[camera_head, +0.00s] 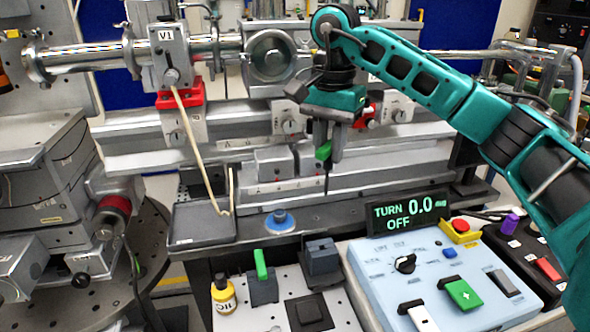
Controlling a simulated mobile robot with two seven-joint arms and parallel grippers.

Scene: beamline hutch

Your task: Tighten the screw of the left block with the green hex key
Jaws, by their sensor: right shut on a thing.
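A second grey block (308,158) is partly hidden behind the gripper. I cannot make out the screw of the left block. My left gripper is out of view.
A display (412,211) reads "TURN 0.0" and "OFF" above a blue control panel (380,262). A dark tray (200,222), an oil bottle (223,295) and a dark holder with a green upright piece (262,290) stand in front. A cord hangs left of the block.

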